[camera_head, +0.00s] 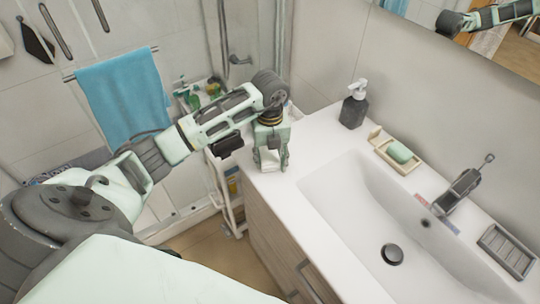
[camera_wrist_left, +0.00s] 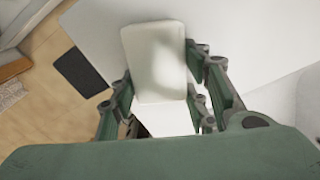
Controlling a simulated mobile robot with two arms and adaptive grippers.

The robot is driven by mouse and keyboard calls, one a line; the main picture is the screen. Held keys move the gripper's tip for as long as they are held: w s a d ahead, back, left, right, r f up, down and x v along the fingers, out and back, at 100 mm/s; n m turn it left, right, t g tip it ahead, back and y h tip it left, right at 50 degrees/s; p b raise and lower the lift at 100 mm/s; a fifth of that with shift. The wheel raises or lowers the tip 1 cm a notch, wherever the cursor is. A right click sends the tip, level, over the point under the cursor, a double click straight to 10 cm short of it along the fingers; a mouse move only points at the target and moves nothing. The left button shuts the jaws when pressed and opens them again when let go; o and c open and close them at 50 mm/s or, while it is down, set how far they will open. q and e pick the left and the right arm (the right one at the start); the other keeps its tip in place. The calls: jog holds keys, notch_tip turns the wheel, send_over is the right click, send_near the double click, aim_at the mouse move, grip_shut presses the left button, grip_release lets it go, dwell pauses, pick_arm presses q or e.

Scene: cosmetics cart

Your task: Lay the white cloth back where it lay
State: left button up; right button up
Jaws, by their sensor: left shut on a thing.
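The white cloth (camera_wrist_left: 154,62) shows in the left wrist view as a pale, folded, block-like piece between the two green fingers. My left gripper (camera_head: 271,162) points down over the near left corner of the white countertop in the head view. It is shut on the cloth, which also shows in part between the fingers (camera_wrist_left: 160,92) in the wrist view. In the head view the fingers mostly hide the cloth. I cannot tell whether its lower edge touches the counter. My right gripper is not in view.
A sink basin (camera_head: 348,192) with a faucet (camera_head: 462,188) fills the counter's middle. A soap dish (camera_head: 381,150) with green soap (camera_head: 400,152) and a dark pump bottle (camera_head: 354,108) stand behind. A cart (camera_head: 222,180) stands left of the counter. A blue towel (camera_head: 125,98) hangs behind.

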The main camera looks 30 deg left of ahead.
aim_at(270, 158)
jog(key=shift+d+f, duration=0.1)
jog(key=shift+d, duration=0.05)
pick_arm(q)
jog(key=shift+f, duration=0.15)
jog(key=o, duration=1)
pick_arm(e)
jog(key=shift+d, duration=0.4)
pick_arm(q)
jog(key=shift+r, duration=0.55)
notch_tip(270, 158, up, 11)
jog(key=shift+r+b, duration=0.2)
jog(key=shift+b, duration=1)
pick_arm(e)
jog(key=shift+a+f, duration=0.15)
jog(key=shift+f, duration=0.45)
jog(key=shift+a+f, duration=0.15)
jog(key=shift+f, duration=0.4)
